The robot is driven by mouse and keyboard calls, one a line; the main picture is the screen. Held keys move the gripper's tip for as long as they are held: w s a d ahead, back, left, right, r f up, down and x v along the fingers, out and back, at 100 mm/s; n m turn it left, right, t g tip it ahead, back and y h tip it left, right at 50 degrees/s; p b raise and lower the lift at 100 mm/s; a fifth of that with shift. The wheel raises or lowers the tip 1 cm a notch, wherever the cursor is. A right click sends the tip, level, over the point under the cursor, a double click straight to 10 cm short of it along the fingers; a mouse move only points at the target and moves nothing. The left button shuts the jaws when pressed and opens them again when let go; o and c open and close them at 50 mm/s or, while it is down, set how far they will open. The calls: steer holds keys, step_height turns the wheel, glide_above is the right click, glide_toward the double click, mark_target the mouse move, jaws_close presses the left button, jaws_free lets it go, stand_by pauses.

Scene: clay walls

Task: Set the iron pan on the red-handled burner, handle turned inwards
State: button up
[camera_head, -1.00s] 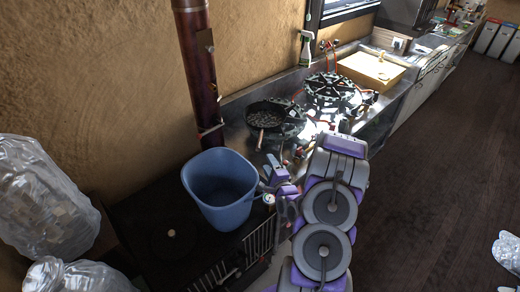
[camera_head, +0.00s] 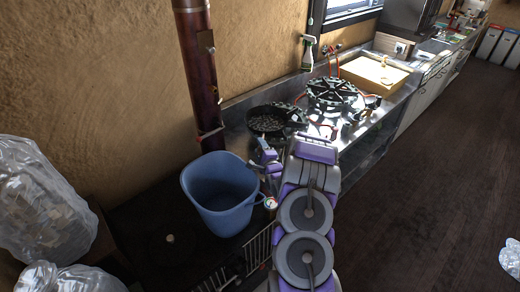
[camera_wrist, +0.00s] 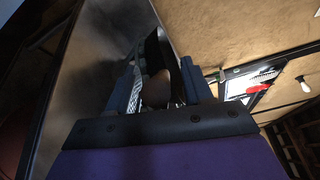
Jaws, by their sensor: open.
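The black iron pan (camera_head: 266,121) sits level at the left burner (camera_head: 296,114) on the steel counter. Its handle is hidden by my gripper in the head view. My gripper (camera_head: 264,151) is at the pan's near side, jaws open. In the wrist view the brown handle end (camera_wrist: 158,88) shows between the two fingers of my gripper (camera_wrist: 160,85), with dark pan metal beyond. I cannot tell whether the fingers touch it. A second burner (camera_head: 332,92) with a bare black grate stands to the right. Small red parts show near the burners; I cannot tell which burner has the red handle.
A blue bucket (camera_head: 220,196) stands close left of my gripper. A dark red pipe (camera_head: 198,75) rises behind it. Plastic bags (camera_head: 42,210) are at left.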

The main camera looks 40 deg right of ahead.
steer(key=shift+c, duration=0.4)
jaws_close()
stand_by(0.4)
steer(key=shift+o, duration=0.9)
jaws_free()
